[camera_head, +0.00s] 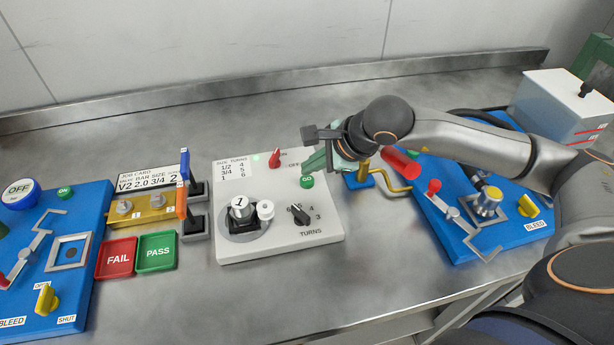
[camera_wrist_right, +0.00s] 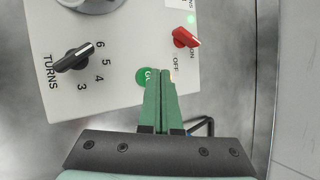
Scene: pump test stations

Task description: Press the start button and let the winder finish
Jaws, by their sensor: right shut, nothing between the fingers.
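The winder is a pale grey box (camera_head: 226,180) in the middle of the bench. Its green GO button (camera_head: 307,181) is on the right side of the top and also shows in the right wrist view (camera_wrist_right: 143,76). A red ON/OFF switch (camera_head: 275,158), a green light (camera_head: 256,157), a black TURNS knob (camera_head: 298,213) and a metal spindle marked 1 (camera_head: 241,208) are also on it. My right gripper (camera_wrist_right: 161,71) is shut and empty, its green fingertips at the button's edge. Contact cannot be told. My left gripper is out of view.
Left of the winder are a job card (camera_head: 150,178), a brass block (camera_head: 146,211), and red FAIL (camera_head: 116,258) and green PASS (camera_head: 156,252) trays. Blue pump stations stand at left (camera_head: 85,240) and right (camera_head: 462,246). The bench front is clear.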

